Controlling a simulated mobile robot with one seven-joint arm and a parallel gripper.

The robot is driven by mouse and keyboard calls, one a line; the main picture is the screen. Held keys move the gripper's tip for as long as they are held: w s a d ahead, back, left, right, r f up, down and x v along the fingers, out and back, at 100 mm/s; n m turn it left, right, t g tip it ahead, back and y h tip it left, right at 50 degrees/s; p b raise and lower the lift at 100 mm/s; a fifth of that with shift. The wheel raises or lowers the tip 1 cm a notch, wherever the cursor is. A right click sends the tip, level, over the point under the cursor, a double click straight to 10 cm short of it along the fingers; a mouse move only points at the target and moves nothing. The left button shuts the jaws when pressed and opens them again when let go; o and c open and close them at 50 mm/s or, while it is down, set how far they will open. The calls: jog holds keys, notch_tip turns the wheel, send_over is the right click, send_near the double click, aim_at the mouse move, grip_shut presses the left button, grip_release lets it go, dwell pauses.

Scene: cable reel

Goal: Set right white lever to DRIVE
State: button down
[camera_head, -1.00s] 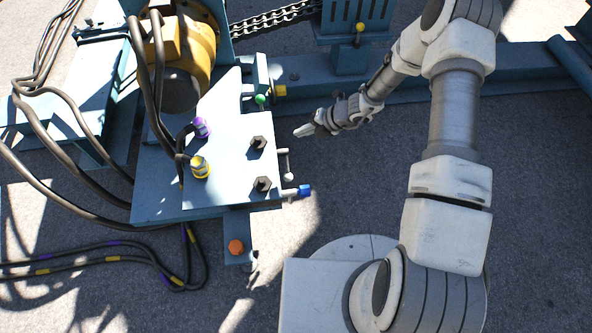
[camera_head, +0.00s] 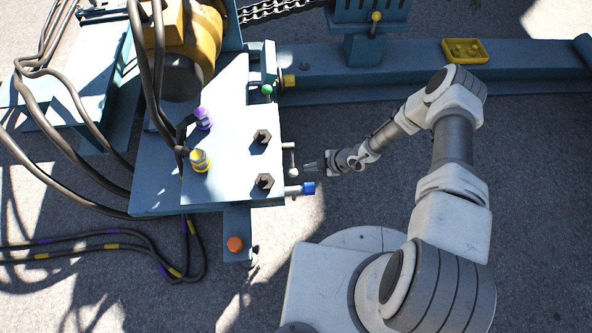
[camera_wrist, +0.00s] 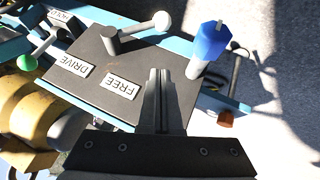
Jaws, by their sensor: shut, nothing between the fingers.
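The white lever (camera_wrist: 136,30) has a white ball at its tip, upper middle in the wrist view. It points right from its pivot, on the FREE side of the dark panel (camera_wrist: 90,50); its ball also shows in the head view (camera_head: 293,172). The FREE label (camera_wrist: 120,84) and DRIVE label (camera_wrist: 72,65) appear upside down, DRIVE to the left. My gripper (camera_wrist: 158,74) is shut and empty, its fingertips in front of the panel, below the ball in the wrist view. In the head view my gripper (camera_head: 308,167) is just right of the ball; contact cannot be told.
A blue-knobbed handle (camera_wrist: 208,45) sticks out right of the white lever. A green-knobbed lever (camera_wrist: 25,62) by a HOLD label is at the left. Black hoses (camera_head: 150,85) run left of the light-blue block (camera_head: 225,175). A yellow tray (camera_head: 465,41) sits on the beam. Floor right of the panel is open.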

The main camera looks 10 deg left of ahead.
jog(key=shift+a, duration=0.1)
jog(key=b, duration=0.3)
send_over(295, 171)
jog(key=s, duration=0.3)
notch_tip(295, 171, down, 7)
jog(key=f+b, duration=0.1)
jog(key=w+f+b, duration=0.1)
jog(key=f, duration=0.1)
jog(key=shift+f, duration=0.25)
jog(key=shift+w+d+f+b, duration=0.2)
jog(key=shift+f+b, duration=0.15)
jog(key=shift+f, duration=0.05)
